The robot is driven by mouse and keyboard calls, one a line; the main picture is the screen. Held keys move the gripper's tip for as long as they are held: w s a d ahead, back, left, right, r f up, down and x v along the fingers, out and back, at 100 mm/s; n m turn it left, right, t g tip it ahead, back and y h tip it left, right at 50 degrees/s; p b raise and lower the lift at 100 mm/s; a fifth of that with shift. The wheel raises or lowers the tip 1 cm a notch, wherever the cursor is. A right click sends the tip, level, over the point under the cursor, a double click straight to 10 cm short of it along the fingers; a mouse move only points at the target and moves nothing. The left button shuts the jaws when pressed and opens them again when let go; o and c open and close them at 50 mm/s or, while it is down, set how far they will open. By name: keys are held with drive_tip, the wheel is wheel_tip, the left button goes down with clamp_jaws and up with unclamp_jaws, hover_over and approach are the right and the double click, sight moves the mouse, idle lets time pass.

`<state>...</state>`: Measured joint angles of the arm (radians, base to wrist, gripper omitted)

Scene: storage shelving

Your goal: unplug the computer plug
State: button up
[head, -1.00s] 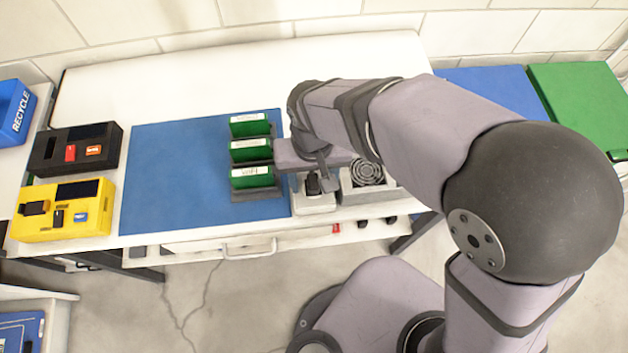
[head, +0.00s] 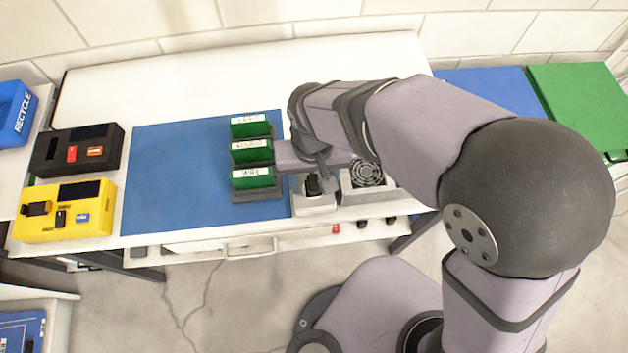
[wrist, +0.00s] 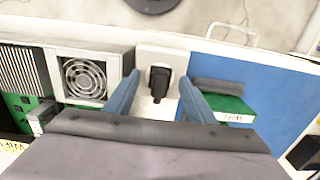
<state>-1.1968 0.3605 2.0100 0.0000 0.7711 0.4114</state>
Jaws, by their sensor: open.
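The black plug (wrist: 160,82) sits in a white socket block (wrist: 150,56) at the table's front edge. In the head view the plug (head: 312,184) and the block (head: 314,205) show just below my gripper (head: 316,178). In the wrist view my gripper (wrist: 155,88) is open. One blue-grey finger is on each side of the plug, with a visible gap between each finger and it. Whether the fingertips are level with the plug is hard to tell.
A grey computer unit with a round fan (wrist: 84,77) stands close beside the socket block. On its other side are green cards in holders (head: 252,150) on a blue mat (head: 180,170). Yellow (head: 65,210) and black (head: 78,148) boxes stand at the left.

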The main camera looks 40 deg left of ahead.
sight(313, 181)
drive_tip(key=shift+c, duration=0.3)
clamp_jaws()
drive_tip(key=shift+r, duration=0.15)
drive_tip(key=shift+r+p, duration=2.85)
drive_tip(key=shift+p, duration=0.3)
